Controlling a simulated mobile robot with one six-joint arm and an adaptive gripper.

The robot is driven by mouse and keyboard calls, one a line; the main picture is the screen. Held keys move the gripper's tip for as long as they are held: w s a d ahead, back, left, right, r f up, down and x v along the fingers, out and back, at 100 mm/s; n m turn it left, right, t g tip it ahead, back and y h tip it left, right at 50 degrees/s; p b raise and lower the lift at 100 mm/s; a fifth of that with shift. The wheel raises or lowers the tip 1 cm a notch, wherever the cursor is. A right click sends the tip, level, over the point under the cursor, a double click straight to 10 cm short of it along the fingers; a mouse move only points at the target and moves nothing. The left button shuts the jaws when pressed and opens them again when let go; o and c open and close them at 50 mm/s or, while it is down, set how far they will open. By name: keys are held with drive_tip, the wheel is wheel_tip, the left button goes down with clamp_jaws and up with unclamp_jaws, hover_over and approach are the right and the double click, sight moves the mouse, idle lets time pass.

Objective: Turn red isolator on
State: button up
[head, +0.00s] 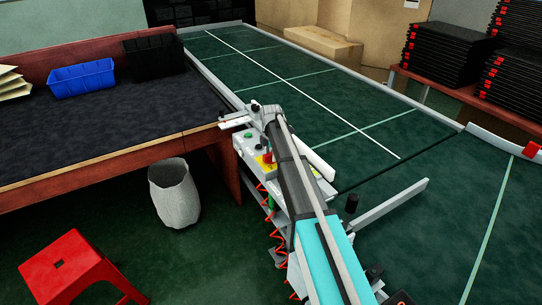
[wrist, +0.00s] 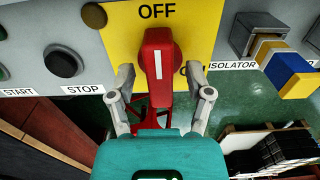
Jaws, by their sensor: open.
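The red isolator (wrist: 158,62) is a rotary handle on a yellow plate (wrist: 118,40) in the wrist view. Its white line stands upright and points at the OFF label; the other label is mostly hidden behind the handle and a finger. My gripper (wrist: 160,85) is open, with one finger on each side of the handle's lower part. I cannot tell whether the fingers touch it. In the head view my gripper is hidden behind my arm, near the grey control box (head: 246,150); only a bit of the yellow plate (head: 264,164) shows there.
A START button and a black STOP button (wrist: 89,60) are left of the plate. Yellow and blue blocks (wrist: 291,74) stick out at the right. In the head view, a table (head: 100,130), a grey bin (head: 174,193) and a red stool (head: 67,268) stand left; the green conveyor (head: 300,85) lies behind.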

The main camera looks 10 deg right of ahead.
clamp_jaws()
idle(0.5)
drive_tip(key=m, duration=1.3)
drive_tip(key=shift+m, duration=2.5)
